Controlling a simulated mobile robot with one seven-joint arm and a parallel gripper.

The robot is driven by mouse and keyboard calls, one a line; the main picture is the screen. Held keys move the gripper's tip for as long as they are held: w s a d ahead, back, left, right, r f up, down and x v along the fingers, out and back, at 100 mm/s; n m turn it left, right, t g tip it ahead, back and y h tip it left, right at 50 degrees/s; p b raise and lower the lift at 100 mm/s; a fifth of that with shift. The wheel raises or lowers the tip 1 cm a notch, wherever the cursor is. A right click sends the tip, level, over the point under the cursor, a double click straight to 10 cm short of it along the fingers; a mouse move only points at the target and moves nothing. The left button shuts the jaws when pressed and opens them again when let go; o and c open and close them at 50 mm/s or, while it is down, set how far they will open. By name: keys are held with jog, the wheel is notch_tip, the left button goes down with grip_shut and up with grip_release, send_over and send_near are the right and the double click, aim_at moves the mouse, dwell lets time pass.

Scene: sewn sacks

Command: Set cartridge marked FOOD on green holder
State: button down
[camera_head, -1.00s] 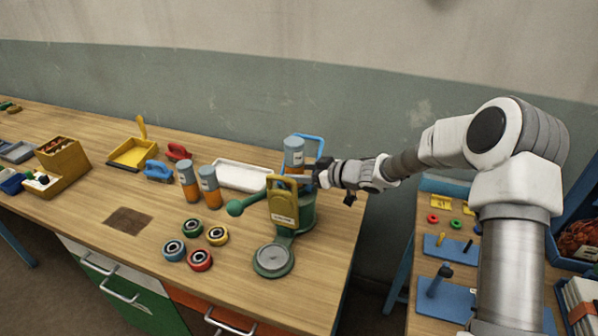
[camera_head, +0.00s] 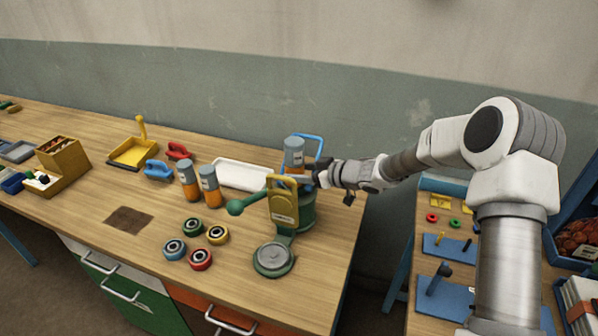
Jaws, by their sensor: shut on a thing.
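My gripper (camera_head: 314,171) is shut on a grey-topped cartridge (camera_head: 294,152), which stands upright above the green holder (camera_head: 306,208). A yellow plate and the gripper hide the cartridge's lower part, so I cannot tell whether it touches the holder. A pale label shows on it, too small to read. The holder has a green ball-ended handle, a yellow front plate (camera_head: 283,205) and a round grey pad at its foot. Two more grey-and-orange cartridges stand upright to the left, one (camera_head: 189,180) beside the other (camera_head: 209,186); their labels are unreadable.
Several coloured rings (camera_head: 200,259) lie in front left of the holder. A white tray (camera_head: 240,175) and a blue frame (camera_head: 316,142) are behind. Blue and red handled blocks (camera_head: 158,170) and a yellow tray (camera_head: 133,153) are further left. The table's right edge is close to the holder.

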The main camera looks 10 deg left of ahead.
jog(key=shift+f+b, duration=0.3)
jog(key=shift+f, duration=0.2)
jog(key=shift+c, duration=1.9)
grip_release()
jog(key=shift+d, duration=0.1)
jog(key=shift+s+d+r+p, duration=0.3)
jog(key=shift+d+r+p, duration=0.1)
jog(key=shift+d+p, duration=0.15)
jog(key=p+v, duration=0.4)
jog(key=v, duration=0.5)
jog(key=shift+s+d+p, duration=0.15)
jog(key=shift+d+p, duration=0.1)
jog(key=shift+p, duration=0.05)
